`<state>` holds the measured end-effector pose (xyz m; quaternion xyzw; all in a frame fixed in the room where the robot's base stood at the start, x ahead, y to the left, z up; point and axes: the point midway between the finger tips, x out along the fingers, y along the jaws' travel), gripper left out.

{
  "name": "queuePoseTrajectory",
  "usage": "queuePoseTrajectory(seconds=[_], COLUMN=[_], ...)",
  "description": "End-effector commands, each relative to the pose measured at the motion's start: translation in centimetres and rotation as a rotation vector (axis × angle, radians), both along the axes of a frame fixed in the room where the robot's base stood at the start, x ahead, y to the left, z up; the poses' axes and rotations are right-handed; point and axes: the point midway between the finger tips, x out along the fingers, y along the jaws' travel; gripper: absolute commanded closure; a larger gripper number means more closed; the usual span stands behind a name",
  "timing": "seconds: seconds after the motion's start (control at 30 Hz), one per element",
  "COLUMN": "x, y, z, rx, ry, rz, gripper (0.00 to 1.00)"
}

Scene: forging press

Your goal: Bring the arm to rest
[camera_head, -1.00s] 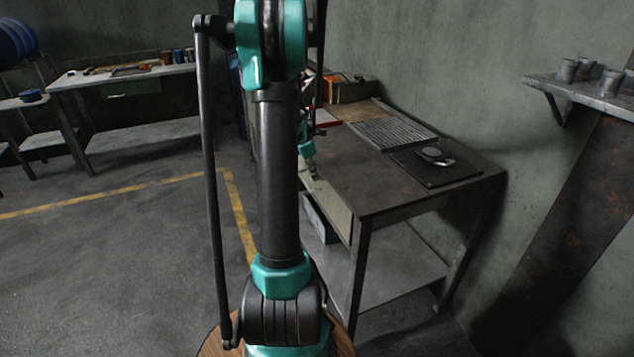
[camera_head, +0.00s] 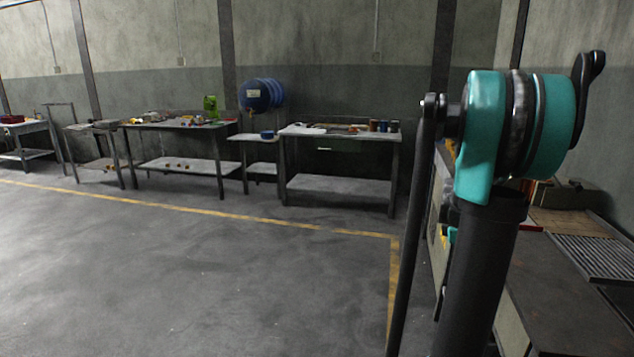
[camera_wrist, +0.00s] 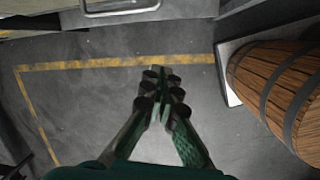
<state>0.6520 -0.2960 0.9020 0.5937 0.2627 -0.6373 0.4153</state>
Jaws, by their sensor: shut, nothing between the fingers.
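My gripper (camera_wrist: 160,98) shows in the wrist view, its dark green fingers drawn together with nothing between them. It hangs over bare grey floor, clear of other things. In the head view my arm stands upright at the right side, with its teal elbow joint high. The gripper itself cannot be made out there; the arm and the picture edge hide that part.
A wooden barrel (camera_wrist: 285,95) stands right of my gripper in the wrist view. A dark workbench (camera_head: 565,290) with a ribbed grate (camera_head: 600,258) is behind my arm. Several benches, one with a green drawer (camera_head: 340,145), line the far wall. The floor (camera_head: 200,270) at left is open.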

Motion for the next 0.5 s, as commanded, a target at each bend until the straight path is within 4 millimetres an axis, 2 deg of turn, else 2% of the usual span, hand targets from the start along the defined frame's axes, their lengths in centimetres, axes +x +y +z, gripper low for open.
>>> queuePoseTrajectory(seconds=[0.03,0.2,0.4,0.5], x=[-0.9,-4.5,-10.1,-12.7], y=[3.1,11.6,19.8,22.5], z=[-0.2,-1.6,-4.1,-5.4], rx=[0.014,0.092,0.235,0.308], ry=[-0.044,-0.196,-0.331,-0.368], rz=[-0.057,-0.318,-0.626,-0.759], gripper=[1.0,1.0,1.0,1.0])
